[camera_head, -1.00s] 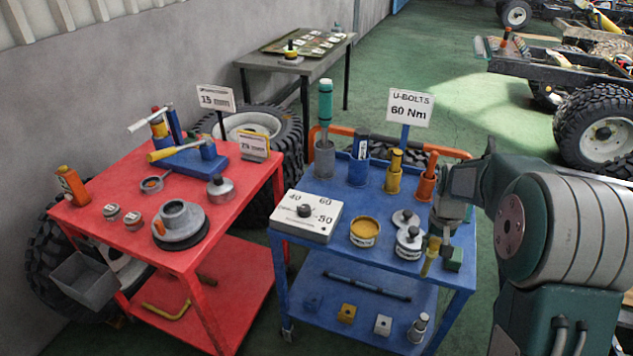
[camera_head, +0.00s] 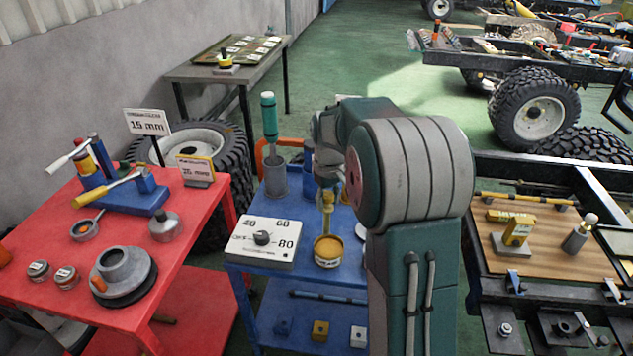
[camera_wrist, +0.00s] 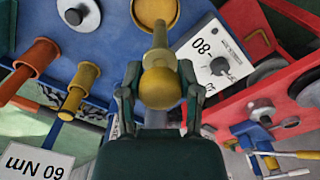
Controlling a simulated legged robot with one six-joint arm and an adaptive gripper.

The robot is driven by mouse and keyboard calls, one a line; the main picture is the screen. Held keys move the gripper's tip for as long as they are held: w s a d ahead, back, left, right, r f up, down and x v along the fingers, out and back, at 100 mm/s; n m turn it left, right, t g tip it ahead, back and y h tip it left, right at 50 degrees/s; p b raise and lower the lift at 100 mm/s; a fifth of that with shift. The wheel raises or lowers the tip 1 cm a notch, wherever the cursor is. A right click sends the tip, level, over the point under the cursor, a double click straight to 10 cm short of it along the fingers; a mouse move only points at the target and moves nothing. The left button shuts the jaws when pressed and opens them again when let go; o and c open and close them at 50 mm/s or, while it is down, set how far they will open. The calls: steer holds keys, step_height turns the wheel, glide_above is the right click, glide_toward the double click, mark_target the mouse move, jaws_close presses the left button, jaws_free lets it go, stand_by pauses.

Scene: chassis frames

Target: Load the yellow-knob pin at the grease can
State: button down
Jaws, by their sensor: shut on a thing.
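The yellow-knob pin (camera_head: 328,208) hangs upright in my gripper (camera_head: 325,181) above the blue cart. In the wrist view its round yellow knob (camera_wrist: 160,88) sits between my two fingers (camera_wrist: 159,104), with the shaft pointing to the grease can (camera_wrist: 154,12). In the head view the grease can (camera_head: 328,257) is a squat round tin with yellow grease and a pale label. The pin's lower end is at or just over the grease; I cannot tell whether it touches. My arm hides the cart's right side in the head view.
A white dial box (camera_head: 262,240) stands left of the can. A tall green-handled tool (camera_head: 269,120) stands behind. A second yellow pin (camera_wrist: 80,85) and an orange pin (camera_wrist: 30,68) stand in the wrist view. The red cart (camera_head: 205,265) is further left.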

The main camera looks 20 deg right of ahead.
mark_target(330, 206)
steer(key=shift+w+d+r, duration=0.15)
steer(key=shift+d, duration=0.4)
steer(key=shift+a+f, duration=0.15)
steer(key=shift+f, duration=0.5)
step_height(330, 206, down, 2)
steer(key=shift+a+f, duration=0.1)
steer(key=shift+f, duration=1.1)
steer(key=shift+f, duration=0.5)
steer(key=shift+r, duration=0.1)
steer(key=shift+r, duration=3.45)
